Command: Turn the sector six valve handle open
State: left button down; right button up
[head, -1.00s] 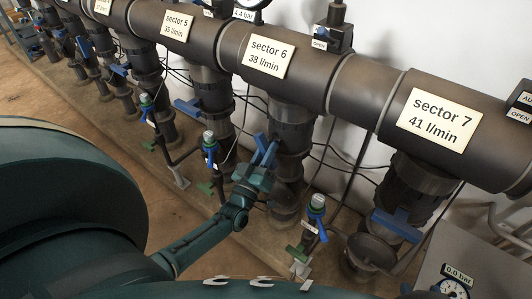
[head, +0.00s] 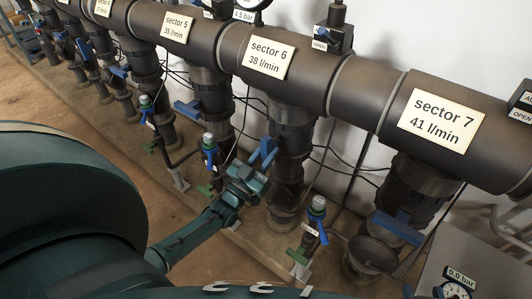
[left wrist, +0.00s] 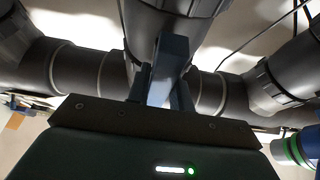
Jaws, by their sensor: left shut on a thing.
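The sector six valve handle (head: 264,151) is blue and sits on the dark vertical pipe below the "sector 6, 38 l/min" label (head: 269,56). It points up at a slant. My left gripper (head: 254,168) reaches it from below left and is shut on it. In the left wrist view the handle (left wrist: 172,60) stands between the two fingers (left wrist: 163,92), in front of the pipe. The grip itself is partly hidden in the head view. My right gripper is not in view.
The sector 5 handle (head: 187,109) and sector 7 handle (head: 399,228) are blue, on neighbouring pipes. Thin black cables hang behind. The brown floor at left is clear.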

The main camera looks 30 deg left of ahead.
pick_arm(q)
jog(key=shift+r, duration=0.1)
jog(key=c, duration=1.3)
grip_release()
jog(key=v, duration=1.3)
jog(key=shift+p, duration=0.3)
pick_arm(e)
jog(key=shift+s, duration=0.15)
